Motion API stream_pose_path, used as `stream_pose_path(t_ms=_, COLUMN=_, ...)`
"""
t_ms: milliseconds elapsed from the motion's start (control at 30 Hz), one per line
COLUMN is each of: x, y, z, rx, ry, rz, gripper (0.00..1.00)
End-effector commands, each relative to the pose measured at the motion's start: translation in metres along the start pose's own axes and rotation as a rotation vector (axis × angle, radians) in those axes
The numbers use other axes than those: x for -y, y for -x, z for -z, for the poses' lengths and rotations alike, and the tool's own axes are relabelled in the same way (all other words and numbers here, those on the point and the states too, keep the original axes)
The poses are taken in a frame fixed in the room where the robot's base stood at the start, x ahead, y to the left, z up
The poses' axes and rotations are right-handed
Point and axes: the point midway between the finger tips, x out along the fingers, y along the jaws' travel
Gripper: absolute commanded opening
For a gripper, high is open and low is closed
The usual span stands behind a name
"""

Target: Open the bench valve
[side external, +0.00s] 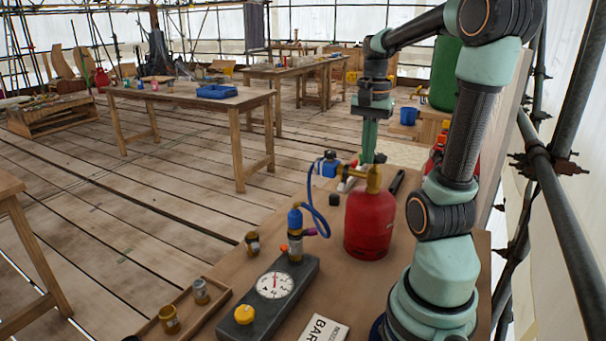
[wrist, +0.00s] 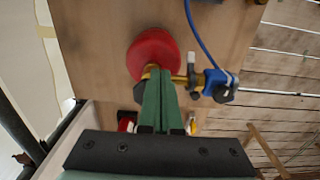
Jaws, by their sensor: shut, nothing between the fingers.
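A red gas bottle (side external: 368,226) stands upright on the bench with a brass fitting (side external: 374,180) on top. A blue valve body (side external: 327,166) with dark ends sits left of the fitting, and a blue hose (side external: 310,200) runs down from it. In the wrist view the blue valve (wrist: 214,80) is at the end of the brass pipe (wrist: 180,79), right of the red bottle (wrist: 151,48); a grey lever-like part (wrist: 191,64) stands by the pipe. My gripper (side external: 367,158) is shut and empty, pointing down close to the brass fitting. Whether its green fingers (wrist: 158,72) touch the fitting cannot be told.
A dark block with a dial gauge (side external: 274,285) and a yellow knob (side external: 244,314) lies at the front. A blue-topped cylinder (side external: 295,222) stands at its far end. A wooden tray (side external: 222,297) with small pots is at left. A printed card (side external: 323,330) lies in front.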

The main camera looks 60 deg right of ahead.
Motion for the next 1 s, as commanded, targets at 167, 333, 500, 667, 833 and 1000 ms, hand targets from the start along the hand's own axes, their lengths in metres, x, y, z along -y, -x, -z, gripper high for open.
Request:
stream_pose_path(t_ms=167, x=-0.001, y=0.000, z=0.002, rx=0.000, ry=0.000, rz=0.000, gripper=0.00)
stream_pose_path(t_ms=333, x=-0.001, y=0.000, z=0.002, rx=-0.001, ry=0.000, rz=0.001, gripper=0.00)
stream_pose_path(t_ms=500, x=-0.002, y=0.000, z=0.002, rx=-0.002, ry=-0.001, rz=0.002, gripper=0.00)
stream_pose_path(t_ms=667, x=-0.006, y=0.000, z=0.001, rx=-0.001, ry=-0.001, rz=0.001, gripper=0.00)
stream_pose_path(t_ms=833, x=-0.010, y=0.000, z=0.000, rx=-0.001, ry=-0.001, rz=0.001, gripper=0.00)
stream_pose_path(t_ms=1000, x=-0.015, y=0.000, z=0.000, rx=-0.001, ry=-0.001, rz=0.001, gripper=0.00)
